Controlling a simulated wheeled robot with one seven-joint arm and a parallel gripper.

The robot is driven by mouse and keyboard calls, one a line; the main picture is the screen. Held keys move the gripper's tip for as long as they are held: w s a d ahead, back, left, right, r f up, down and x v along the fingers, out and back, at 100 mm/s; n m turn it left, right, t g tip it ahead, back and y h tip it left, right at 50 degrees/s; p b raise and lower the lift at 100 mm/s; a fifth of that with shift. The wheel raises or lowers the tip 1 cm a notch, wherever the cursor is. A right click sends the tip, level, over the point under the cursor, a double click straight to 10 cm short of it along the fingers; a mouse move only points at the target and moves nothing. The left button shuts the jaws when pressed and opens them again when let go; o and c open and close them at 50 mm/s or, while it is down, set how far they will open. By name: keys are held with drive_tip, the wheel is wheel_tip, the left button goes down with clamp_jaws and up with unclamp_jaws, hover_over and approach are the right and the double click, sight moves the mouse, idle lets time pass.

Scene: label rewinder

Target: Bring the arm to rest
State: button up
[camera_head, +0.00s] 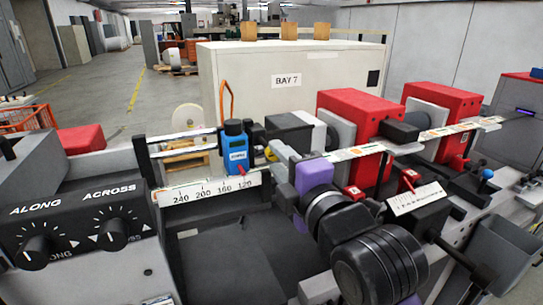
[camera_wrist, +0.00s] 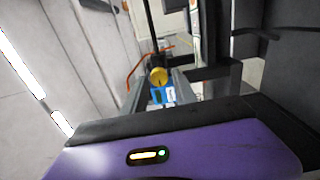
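My arm reaches in from the lower right of the head view, black with a purple wrist section. My gripper (camera_head: 274,152) is at its far end, above the machine's middle, to the right of a blue device (camera_head: 236,150) with a black top and white label. In the wrist view my purple and black gripper body fills the bottom, with a small lit indicator. Beyond it, two grey fingers appear spread, with nothing visibly held between them. A yellow knob (camera_wrist: 158,76) and the blue device (camera_wrist: 163,95) show beyond the gripper; contact is not visible.
Red blocks (camera_head: 354,120) stand to the right along the rail. A numbered white scale (camera_head: 210,190) lies left of the arm. A dial panel (camera_head: 80,225) is at the left front. A large cabinet marked BAY 7 (camera_head: 285,80) stands behind. Open floor (camera_head: 100,85) shows at the back left.

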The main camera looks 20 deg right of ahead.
drive_tip(key=shift+s, duration=0.85)
wheel_tip(320, 180, up, 4)
drive_tip(key=s+r+m+t, duration=0.1)
drive_tip(key=m+t, duration=0.2)
drive_tip(key=m, duration=0.2)
drive_tip(key=s+f+m+g, duration=0.6)
drive_tip(key=s+f+m, duration=0.7)
drive_tip(key=s+f, duration=1.9)
drive_tip(key=s, duration=0.4)
drive_tip(key=shift+s+f, duration=0.35)
drive_tip(key=shift+f, duration=0.05)
